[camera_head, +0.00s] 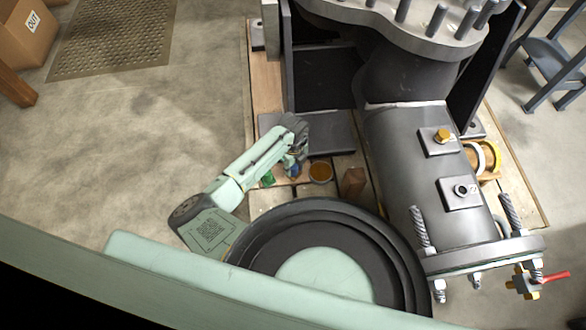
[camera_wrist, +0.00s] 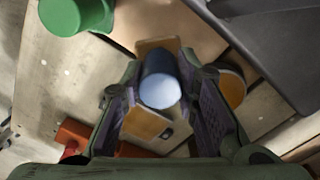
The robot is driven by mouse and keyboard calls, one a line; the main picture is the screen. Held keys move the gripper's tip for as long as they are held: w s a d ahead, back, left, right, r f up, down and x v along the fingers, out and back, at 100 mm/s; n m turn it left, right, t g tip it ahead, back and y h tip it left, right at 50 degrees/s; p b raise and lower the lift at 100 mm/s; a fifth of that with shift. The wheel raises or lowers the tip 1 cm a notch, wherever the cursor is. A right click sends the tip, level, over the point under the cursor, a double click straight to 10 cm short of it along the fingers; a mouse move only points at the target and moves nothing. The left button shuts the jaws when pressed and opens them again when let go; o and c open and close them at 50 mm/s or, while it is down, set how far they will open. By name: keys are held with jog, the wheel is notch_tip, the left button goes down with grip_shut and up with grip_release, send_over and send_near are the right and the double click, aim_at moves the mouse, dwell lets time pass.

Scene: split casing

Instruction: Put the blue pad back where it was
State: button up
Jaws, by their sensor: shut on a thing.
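The blue pad (camera_wrist: 160,82) is a short dark-blue cylinder with a pale blue end face, seen in the wrist view between the two purple-lined fingers of my gripper (camera_wrist: 166,92). My gripper is shut on it. In the head view my gripper (camera_head: 294,163) is low over the wooden pallet, left of the grey pipe casing, and a bit of the blue pad (camera_head: 292,171) shows under it. A tan wooden piece (camera_wrist: 146,123) with a dark hole shows close to the pad. Whether the pad touches anything beneath it cannot be told.
A green cylinder (camera_wrist: 80,12) stands to the left, and an amber-topped round pad (camera_head: 320,171) lies close on the right. A brown block (camera_head: 353,182) stands farther right, beside the large grey casing (camera_head: 415,145). A dark plate (camera_head: 333,132) lies behind.

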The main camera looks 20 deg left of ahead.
jog(key=shift+f, duration=1)
jog(key=shift+f, duration=0.15)
jog(key=o, duration=1.1)
notch_tip(320, 180, up, 12)
jog(key=shift+r+p, duration=0.15)
jog(key=shift+p, duration=0.35)
